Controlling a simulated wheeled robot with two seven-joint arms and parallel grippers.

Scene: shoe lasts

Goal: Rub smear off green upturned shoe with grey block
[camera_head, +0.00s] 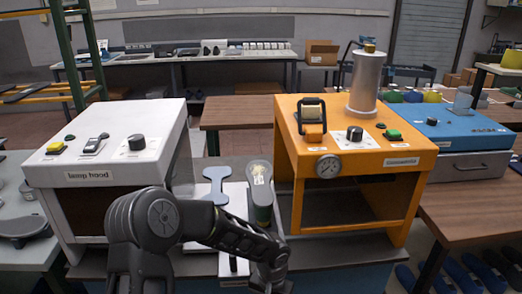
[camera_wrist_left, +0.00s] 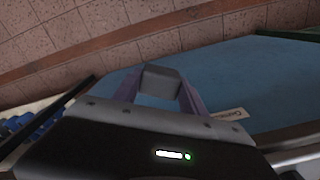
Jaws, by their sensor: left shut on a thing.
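The green upturned shoe (camera_head: 260,196) stands sole up in the middle of the head view, left of the orange machine. A pale, speckled smear (camera_head: 260,174) shows on its sole near the far end. My left arm crosses in front, and its wrist is at the bottom edge of the head view, below the shoe and apart from it. In the left wrist view my left gripper (camera_wrist_left: 161,84) is shut on the grey block (camera_wrist_left: 162,80), held between its two fingers. My right gripper is not in view.
A white lamp hood box (camera_head: 110,150) stands left and an orange machine (camera_head: 355,150) right of the shoe. A pale blue, bone-shaped piece (camera_head: 215,184) is beside the shoe on a white board. A blue surface with a label (camera_wrist_left: 228,115) shows past the gripper in the wrist view.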

